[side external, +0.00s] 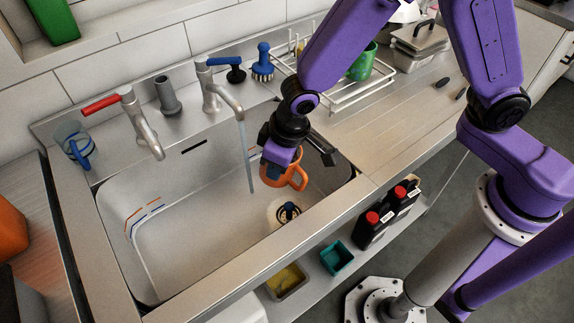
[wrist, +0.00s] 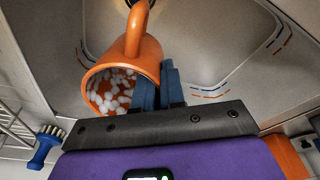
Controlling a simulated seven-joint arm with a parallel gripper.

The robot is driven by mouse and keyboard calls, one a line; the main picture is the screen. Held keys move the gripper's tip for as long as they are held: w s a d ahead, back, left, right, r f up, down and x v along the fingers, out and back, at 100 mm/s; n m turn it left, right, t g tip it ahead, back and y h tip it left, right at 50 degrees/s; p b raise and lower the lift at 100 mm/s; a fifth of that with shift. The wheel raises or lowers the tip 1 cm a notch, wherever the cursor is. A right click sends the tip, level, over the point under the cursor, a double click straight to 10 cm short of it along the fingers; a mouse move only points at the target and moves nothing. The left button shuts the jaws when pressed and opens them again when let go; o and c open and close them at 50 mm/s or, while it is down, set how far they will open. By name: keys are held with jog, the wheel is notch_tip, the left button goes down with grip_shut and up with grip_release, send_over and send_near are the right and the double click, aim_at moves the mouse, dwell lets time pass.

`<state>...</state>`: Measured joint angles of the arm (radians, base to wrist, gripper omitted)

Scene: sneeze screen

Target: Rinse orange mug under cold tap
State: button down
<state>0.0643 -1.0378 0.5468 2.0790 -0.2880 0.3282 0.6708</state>
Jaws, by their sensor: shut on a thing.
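The orange mug (side external: 297,178) is held over the right part of the sink basin (side external: 185,245); it also shows in the wrist view (wrist: 140,55). My gripper (side external: 272,170) is shut on the mug's wall, its blue fingers (wrist: 160,88) at the rim. In the wrist view the mug's mouth shows several white blobs inside, and its handle points away from my gripper. The blue-handled tap (side external: 212,85) is running; its stream (side external: 247,150) falls just left of the mug in the side view, apparently apart from it. The red-handled tap (side external: 135,115) shows no water.
A wire rack (side external: 345,95) with a green mug (side external: 363,62) stands right of the sink. A blue brush (side external: 262,65) stands behind. The basin's left part is free.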

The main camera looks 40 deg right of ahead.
aim_at(261, 169)
jog(key=w+a+f, duration=0.2)
jog(key=w+a, duration=0.3)
jog(key=w, duration=0.4)
jog(key=shift+a+f, duration=0.3)
dwell(0.3)
jog(key=shift+w, duration=0.1)
dwell(0.9)
jog(key=shift+s+d, duration=0.6)
jog(key=shift+s, duration=0.4)
jog(key=shift+s+d, duration=0.65)
jog(key=shift+s, duration=0.4)
jog(key=shift+s+d, duration=0.6)
jog(key=shift+s, duration=0.4)
jog(key=shift+s+d+r, duration=0.35)
jog(key=shift+s+r, duration=0.2)
jog(key=shift+r, duration=0.6)
jog(key=shift+s+d+r, duration=0.3)
jog(key=shift+s+r, duration=0.3)
jog(key=shift+r, duration=0.6)
jog(key=shift+s+d+r, duration=0.35)
jog(key=shift+s+r, duration=0.2)
jog(key=shift+r, duration=0.6)
